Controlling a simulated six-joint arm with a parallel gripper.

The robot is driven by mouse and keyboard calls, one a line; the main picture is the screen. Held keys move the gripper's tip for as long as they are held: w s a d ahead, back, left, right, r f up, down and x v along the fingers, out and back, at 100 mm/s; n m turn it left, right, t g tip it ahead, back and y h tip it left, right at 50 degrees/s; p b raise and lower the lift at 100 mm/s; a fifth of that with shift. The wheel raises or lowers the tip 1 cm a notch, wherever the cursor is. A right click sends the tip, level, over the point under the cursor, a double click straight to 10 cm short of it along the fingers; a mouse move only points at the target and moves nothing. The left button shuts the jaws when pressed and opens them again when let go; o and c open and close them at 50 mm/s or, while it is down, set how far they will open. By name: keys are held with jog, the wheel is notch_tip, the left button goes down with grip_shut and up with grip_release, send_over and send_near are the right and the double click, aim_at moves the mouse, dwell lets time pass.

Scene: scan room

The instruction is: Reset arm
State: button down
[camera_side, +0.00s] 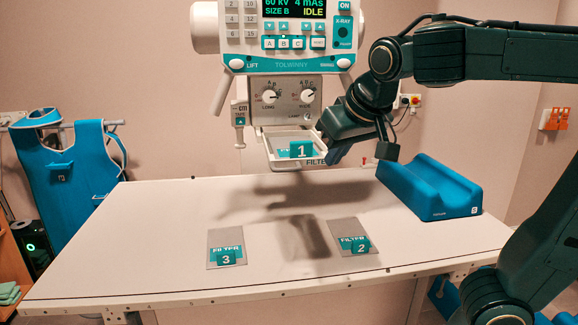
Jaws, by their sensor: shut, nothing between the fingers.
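My gripper (334,153) is at the end of my dark green arm, pointing down and left, beside the right edge of the white filter tray (287,165). It is shut and empty. Filter 1 (301,149), with a teal tab, sits in the tray below the X-ray head (287,95). From this view I cannot tell whether my gripper touches the tray. Filter 3 (226,248) and filter 2 (351,237) lie flat on the white table, grey plates with teal numbered tabs.
The table (150,225) is clear on its left side. A blue cradle-shaped support (430,188) stands at the table's right. The head's control panel (292,25) reads IDLE. A blue apron (72,180) hangs on a rail at left.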

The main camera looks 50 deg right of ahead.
jog(key=s+a+f+n+y, duration=0.2)
jog(key=s+f+n+y, duration=0.1)
jog(key=s+f, duration=0.6)
jog(key=s+n, duration=0.1)
jog(key=s, duration=0.1)
jog(key=shift+s+n+g, duration=0.3)
jog(key=shift+n+g, duration=0.1)
